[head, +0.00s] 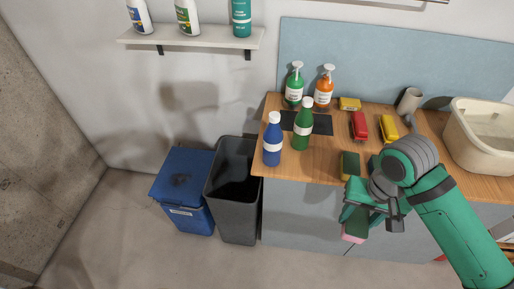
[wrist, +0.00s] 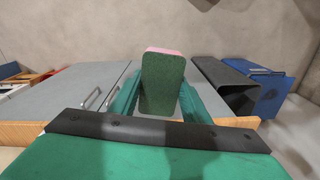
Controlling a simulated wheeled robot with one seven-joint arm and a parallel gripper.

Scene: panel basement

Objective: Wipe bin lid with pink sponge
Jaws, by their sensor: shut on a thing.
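My gripper (head: 368,214) is shut on the pink sponge (head: 353,233), in front of the counter's front edge. In the wrist view the sponge (wrist: 161,84) stands between my fingers (wrist: 160,98), its dark green side facing the camera and a pink strip along its far end. The blue bin with its lid (head: 183,173) stands on the floor at the left, well apart from my gripper. A dark smudge (head: 181,180) shows on the lid. The blue bin also shows at the right of the wrist view (wrist: 270,95).
An open dark grey bin (head: 235,190) stands between the blue bin and the counter (head: 330,165). Blue and green bottles (head: 272,140) stand near the counter's left end. Several other sponges and brushes lie behind my gripper. A beige basin (head: 480,140) is at the right. Floor before the bins is clear.

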